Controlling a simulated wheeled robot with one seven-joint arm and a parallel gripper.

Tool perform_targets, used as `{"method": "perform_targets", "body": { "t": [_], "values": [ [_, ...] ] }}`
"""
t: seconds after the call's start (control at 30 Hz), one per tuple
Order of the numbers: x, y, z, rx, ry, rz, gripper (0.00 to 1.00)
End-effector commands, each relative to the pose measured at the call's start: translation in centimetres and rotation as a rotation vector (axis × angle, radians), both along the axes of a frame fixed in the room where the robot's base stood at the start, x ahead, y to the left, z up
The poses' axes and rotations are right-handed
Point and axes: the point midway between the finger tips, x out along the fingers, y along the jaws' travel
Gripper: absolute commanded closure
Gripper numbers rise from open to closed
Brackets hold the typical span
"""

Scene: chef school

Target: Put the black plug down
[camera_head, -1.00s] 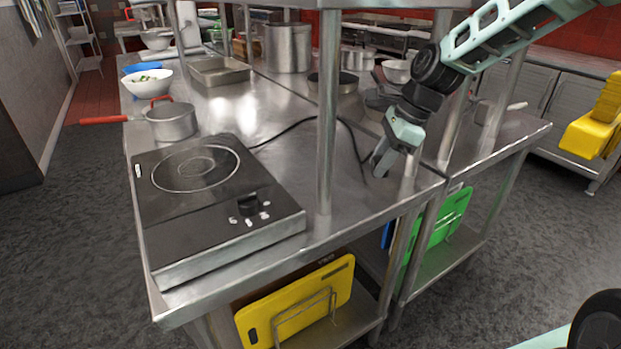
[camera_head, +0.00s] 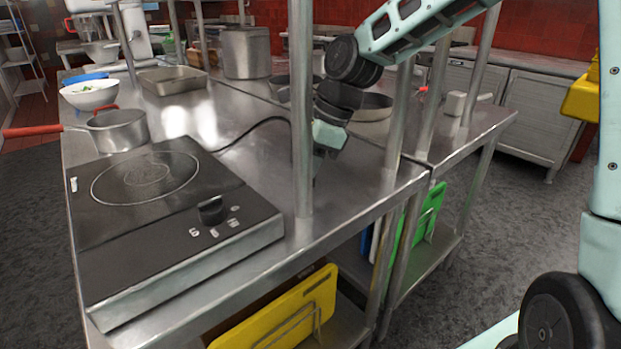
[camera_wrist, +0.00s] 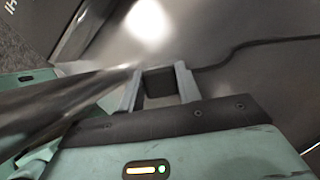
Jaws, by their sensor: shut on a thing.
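My gripper (camera_wrist: 159,72) is shut on the black plug (camera_wrist: 158,84), which shows as a dark block between the two grey fingers in the wrist view. The plug's black cord (camera_wrist: 250,44) runs off to the right over the steel table (camera_wrist: 215,25). In the head view my gripper (camera_head: 328,137) is low over the table's right part, beside and partly behind a steel post (camera_head: 301,110). The fingertips and plug are hidden there. I cannot tell whether the plug touches the table. The cord (camera_head: 245,130) curves back toward the hob (camera_head: 165,215).
The upright posts, including one to the right (camera_head: 402,110), stand close around my gripper. A saucepan (camera_head: 118,130), a white bowl (camera_head: 90,95) and a tray (camera_head: 172,81) are at the left and back. Bare steel lies between the hob and the front post.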

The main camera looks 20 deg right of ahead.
Motion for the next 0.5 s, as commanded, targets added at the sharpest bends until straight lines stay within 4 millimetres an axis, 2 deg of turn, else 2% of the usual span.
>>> {"method": "perform_targets", "body": {
  "t": [0.03, 0.3, 0.5],
  "values": [
    [-0.11, 0.18, -0.66, 0.0, -0.002, -0.001, 0.93],
    [-0.18, 0.29, -0.37, 0.0, -0.002, -0.001, 0.93],
    [-0.19, 0.3, -0.94, 0.0, -0.001, 0.0, 0.93]
  ]
}}
